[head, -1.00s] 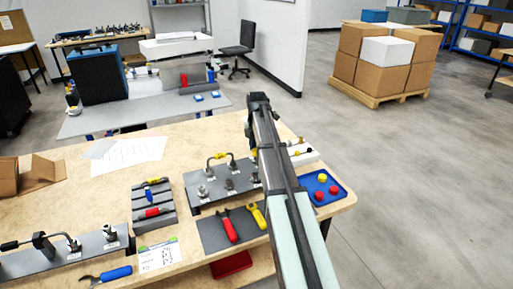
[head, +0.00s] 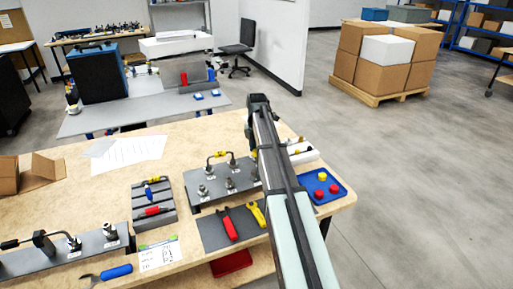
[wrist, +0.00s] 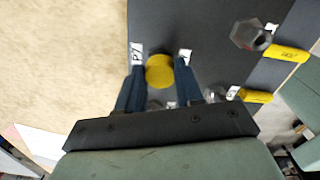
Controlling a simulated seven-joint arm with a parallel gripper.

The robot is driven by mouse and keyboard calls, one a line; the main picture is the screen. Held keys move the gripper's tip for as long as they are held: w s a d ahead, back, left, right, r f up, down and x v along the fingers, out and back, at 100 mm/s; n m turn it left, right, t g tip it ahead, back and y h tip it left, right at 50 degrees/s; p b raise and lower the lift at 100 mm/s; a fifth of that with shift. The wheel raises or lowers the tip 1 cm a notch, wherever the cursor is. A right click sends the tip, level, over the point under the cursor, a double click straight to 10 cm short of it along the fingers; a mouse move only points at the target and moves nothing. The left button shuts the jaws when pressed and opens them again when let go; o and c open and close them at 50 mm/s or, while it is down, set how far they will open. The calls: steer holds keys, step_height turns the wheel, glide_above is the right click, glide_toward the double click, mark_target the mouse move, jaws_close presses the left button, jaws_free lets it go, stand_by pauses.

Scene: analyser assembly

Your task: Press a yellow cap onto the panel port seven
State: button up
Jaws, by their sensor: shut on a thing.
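A round yellow cap (wrist: 159,71) sits between the two dark blue fingers of my gripper (wrist: 160,76) in the wrist view. My gripper is shut on it. The cap is over the dark panel (wrist: 192,28), beside a white label reading P7 (wrist: 136,54). The cap hides what is under it, so I cannot tell whether it touches the port. In the head view the panel (head: 209,205) stands on the bench, and my arm covers its right end. My gripper is mostly hidden there.
A hex fitting (wrist: 250,36) and yellow-sleeved parts (wrist: 287,53) are on the panel's right side. A blue tray (head: 336,193) with red and yellow caps lies right of my arm. A grey block (head: 149,190) stands left.

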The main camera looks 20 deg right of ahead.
steer(key=shift+f, duration=0.45)
steer(key=o, duration=1.1)
steer(key=shift+r, duration=0.15)
step_height(320, 180, up, 14)
steer(key=shift+f, duration=0.25)
